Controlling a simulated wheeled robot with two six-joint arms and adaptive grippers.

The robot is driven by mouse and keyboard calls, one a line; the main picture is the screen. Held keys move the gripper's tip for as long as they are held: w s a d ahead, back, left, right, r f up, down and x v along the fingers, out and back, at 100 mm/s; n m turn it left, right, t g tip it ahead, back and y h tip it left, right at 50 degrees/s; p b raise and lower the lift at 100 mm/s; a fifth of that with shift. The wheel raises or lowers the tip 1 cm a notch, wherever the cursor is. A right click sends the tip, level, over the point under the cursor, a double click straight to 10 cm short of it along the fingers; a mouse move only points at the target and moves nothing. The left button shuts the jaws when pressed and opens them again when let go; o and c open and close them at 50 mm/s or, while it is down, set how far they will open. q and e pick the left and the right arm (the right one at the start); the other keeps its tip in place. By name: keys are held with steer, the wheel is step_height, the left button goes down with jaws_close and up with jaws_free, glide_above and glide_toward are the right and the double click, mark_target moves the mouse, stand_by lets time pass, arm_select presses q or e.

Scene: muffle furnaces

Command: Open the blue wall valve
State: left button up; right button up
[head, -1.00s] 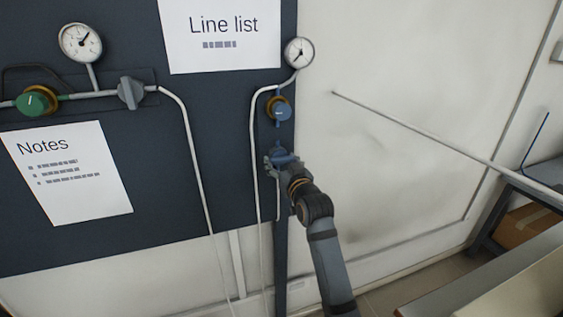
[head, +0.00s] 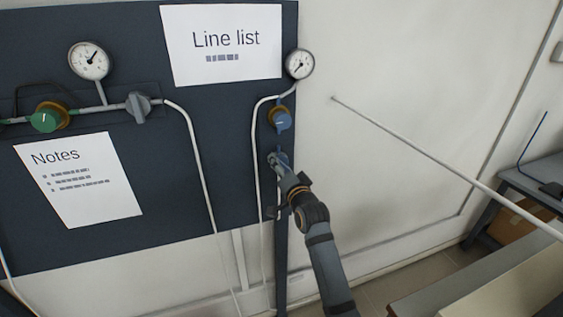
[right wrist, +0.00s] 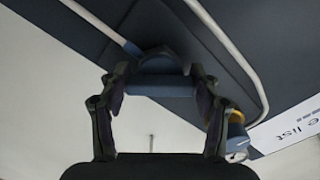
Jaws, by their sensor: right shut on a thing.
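The blue wall valve's handle (head: 283,157) sits low on the right edge of the dark wall panel, below a round blue knob with a brass collar (head: 281,120). My right gripper (head: 279,167) is at the handle, its arm rising from below. In the right wrist view, the blue bar-shaped handle (right wrist: 160,87) lies between the two fingers of my right gripper (right wrist: 158,90), which is shut on it. In the head view the gripper partly hides the handle. My left gripper is out of view.
A gauge (head: 299,64) is above the blue knob, and a white pipe (head: 259,150) runs down beside the valve. To the left are a green knob (head: 44,120), a grey valve handle (head: 138,107) and another gauge (head: 90,61). A bench (head: 540,185) stands at right.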

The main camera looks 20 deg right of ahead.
steer(key=m+p, duration=0.1)
steer(key=m, duration=0.1)
steer(key=m+p, duration=0.1)
steer(key=m, duration=0.1)
steer(key=shift+r+p, duration=0.3)
steer(key=shift+p, duration=0.05)
steer(key=shift+m+p, duration=0.95)
steer(key=shift+m, duration=0.95)
steer(key=shift+f, duration=0.1)
steer(key=o, duration=1.2)
steer(key=shift+c, duration=0.2)
steer(key=shift+s, duration=0.1)
steer(key=s, duration=1.1)
steer(key=shift+s+d, duration=0.15)
steer(key=shift+s, duration=0.25)
